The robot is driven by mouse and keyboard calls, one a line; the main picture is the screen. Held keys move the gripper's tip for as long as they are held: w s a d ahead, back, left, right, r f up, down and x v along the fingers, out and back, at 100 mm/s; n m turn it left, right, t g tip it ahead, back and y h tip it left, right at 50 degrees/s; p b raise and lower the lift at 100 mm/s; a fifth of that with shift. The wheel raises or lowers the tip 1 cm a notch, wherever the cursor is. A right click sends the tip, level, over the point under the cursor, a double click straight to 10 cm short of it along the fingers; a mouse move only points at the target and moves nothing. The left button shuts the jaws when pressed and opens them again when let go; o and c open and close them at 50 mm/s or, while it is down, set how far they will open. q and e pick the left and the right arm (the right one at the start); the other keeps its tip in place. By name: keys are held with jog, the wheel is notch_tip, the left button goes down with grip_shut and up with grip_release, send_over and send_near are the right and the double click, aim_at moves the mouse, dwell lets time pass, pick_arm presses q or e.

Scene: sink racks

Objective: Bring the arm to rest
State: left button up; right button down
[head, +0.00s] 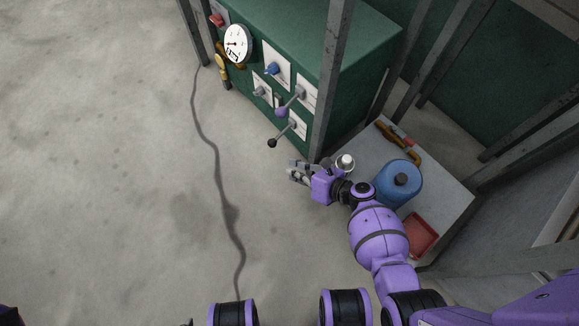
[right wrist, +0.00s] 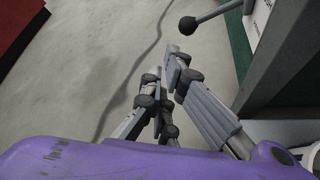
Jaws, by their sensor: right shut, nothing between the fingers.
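My right arm (head: 378,235) is purple and reaches up from the lower right in the head view. Its gripper (head: 291,172) is shut and empty, over the floor just left of the grey table and below the green cabinet's levers. The gripper's grey fingers (right wrist: 163,78) also show in the right wrist view, close together with nothing between them. A black-knobbed lever (right wrist: 188,25) is beyond the fingertips there. My left gripper is not seen in either view.
A green cabinet (head: 290,30) with a gauge (head: 238,43), levers and a grey post (head: 332,75) stands above the gripper. The grey table (head: 446,190) holds a blue canister (head: 401,183) and a red tray (head: 421,236). Open concrete floor (head: 100,160) lies to the left.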

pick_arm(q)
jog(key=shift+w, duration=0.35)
